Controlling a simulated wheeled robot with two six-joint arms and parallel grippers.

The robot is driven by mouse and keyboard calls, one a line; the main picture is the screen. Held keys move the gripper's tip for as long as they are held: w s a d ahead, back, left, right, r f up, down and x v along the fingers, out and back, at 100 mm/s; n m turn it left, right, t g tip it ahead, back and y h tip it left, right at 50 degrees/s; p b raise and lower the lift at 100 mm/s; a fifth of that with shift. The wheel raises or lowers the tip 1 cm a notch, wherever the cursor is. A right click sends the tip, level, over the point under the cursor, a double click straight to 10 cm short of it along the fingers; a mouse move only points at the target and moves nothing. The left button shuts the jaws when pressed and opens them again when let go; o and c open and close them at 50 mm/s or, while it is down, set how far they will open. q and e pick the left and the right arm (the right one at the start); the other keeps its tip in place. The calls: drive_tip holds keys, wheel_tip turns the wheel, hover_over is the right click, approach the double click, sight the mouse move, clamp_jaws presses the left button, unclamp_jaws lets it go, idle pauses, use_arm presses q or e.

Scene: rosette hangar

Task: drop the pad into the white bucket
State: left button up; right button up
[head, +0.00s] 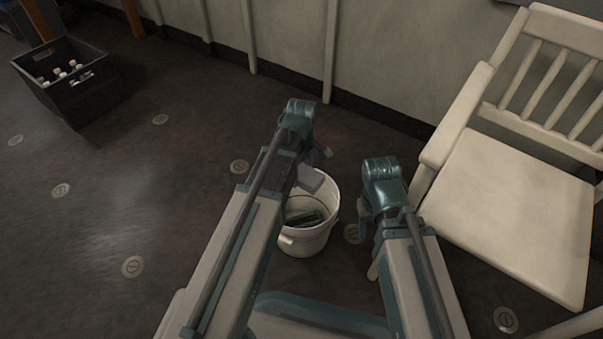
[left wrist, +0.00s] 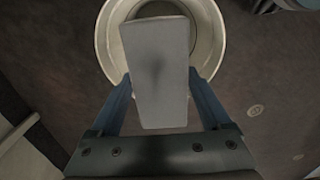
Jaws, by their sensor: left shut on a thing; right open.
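The white bucket (head: 308,242) stands on the floor between my two arms. My left gripper (head: 316,168) is above its rim, shut on the grey pad (head: 311,180). In the left wrist view the pad (left wrist: 157,65) is between the two fingers of my left gripper (left wrist: 160,88) and overlaps the bucket's opening; the bucket's rim (left wrist: 104,40) shows around it. My right gripper (head: 364,212) is open and empty, to the right of the bucket. Its fingers are mostly hidden by its own wrist.
Something dark greenish (head: 302,217) lies inside the bucket. A cream slatted chair (head: 510,210) stands close on the right. A black crate with bottles (head: 62,80) sits at the far left. A wall runs behind.

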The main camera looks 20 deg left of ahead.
use_arm(q)
wheel_tip(320, 180, down, 10)
drive_tip(key=b, duration=0.9)
drive_tip(key=shift+r+b, duration=0.15)
drive_tip(key=shift+b, duration=0.15)
drive_tip(key=o, duration=1.3)
drive_tip(key=shift+r, duration=0.1)
wheel_tip(320, 180, up, 7)
drive_tip(key=p, duration=0.7)
